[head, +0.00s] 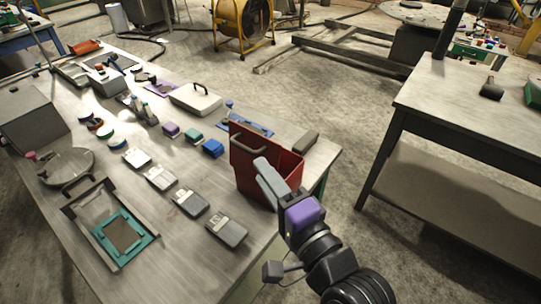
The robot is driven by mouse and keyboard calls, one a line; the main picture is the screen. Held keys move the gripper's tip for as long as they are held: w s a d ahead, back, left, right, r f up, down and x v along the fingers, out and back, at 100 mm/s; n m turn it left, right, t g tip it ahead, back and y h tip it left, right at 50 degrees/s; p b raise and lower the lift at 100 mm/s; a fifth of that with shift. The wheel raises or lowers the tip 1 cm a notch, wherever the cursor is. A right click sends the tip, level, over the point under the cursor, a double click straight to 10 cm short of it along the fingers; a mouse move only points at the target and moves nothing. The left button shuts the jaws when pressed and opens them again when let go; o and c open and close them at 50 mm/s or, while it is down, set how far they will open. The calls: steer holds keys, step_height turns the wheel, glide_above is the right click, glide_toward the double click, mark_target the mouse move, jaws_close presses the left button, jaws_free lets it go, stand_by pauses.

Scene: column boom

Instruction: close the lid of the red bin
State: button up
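The red bin (289,164) stands near the right edge of the long grey table. Its red lid (240,133) appears raised and steeply tilted on the bin's left and far side, with a curved metal handle (248,149) on it. My gripper (263,166) reaches in from the lower right, its grey fingers in front of the bin and close to the handle. I cannot tell whether the fingers touch the lid or how far apart they are. My gripper hides part of the bin's front.
Several grey blocks (227,229) lie in a row left of the bin. Blue, green and purple boxes (213,148) sit behind them. A teal-framed tray (125,238) is at the front left. A second table (455,105) stands right, across open floor.

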mark_target(247, 149)
steer(key=shift+r+p+x, duration=0.15)
steer(key=shift+p+x, duration=0.15)
steer(key=shift+x, duration=1.7)
steer(key=shift+r+p+x, duration=0.1)
steer(key=shift+p+x, duration=0.2)
steer(key=shift+x, duration=1.7)
jaws_close()
